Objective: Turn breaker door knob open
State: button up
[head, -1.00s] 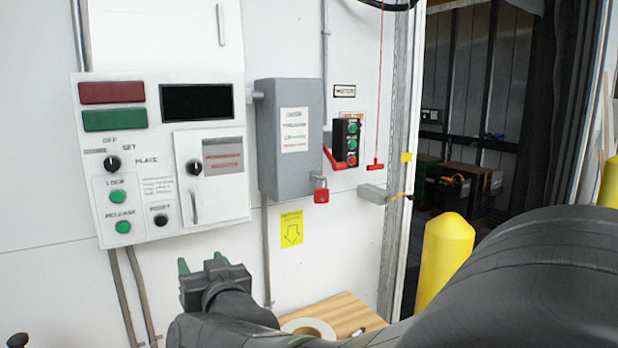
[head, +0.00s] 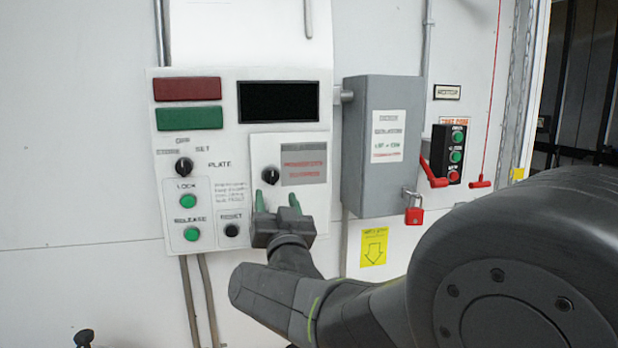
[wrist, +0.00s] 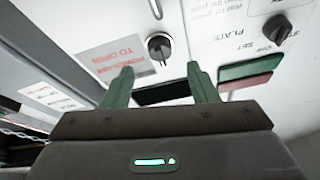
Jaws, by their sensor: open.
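The breaker door (head: 315,143) is a small white panel door with a grey and red label. Its black round knob (head: 271,175) has a pale pointer mark and sits on the door's left side. My gripper (head: 277,199) is open and empty, its green fingers pointing up just below the knob in the head view. In the wrist view, which is upside down, the knob (wrist: 159,46) shows just beyond and between the spread fingertips (wrist: 160,68), apart from them. The door's handle (wrist: 155,8) shows at the top there; in the head view my gripper hides it.
The control panel also carries a selector knob (head: 184,166), a green lock button (head: 188,201), a green release button (head: 192,233) and a black reset button (head: 232,230). A grey switch box (head: 375,185) with a red padlock (head: 414,215) juts out close on the right.

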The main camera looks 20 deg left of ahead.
aim_at(273, 182)
jog(key=p+x, duration=0.1)
jog(key=x, duration=0.5)
jog(key=shift+w+a+r+p, duration=0.1)
jog(key=shift+w+p, duration=0.05)
jog(key=shift+p, duration=0.25)
jog(key=c, duration=1)
jog(key=shift+o, duration=0.2)
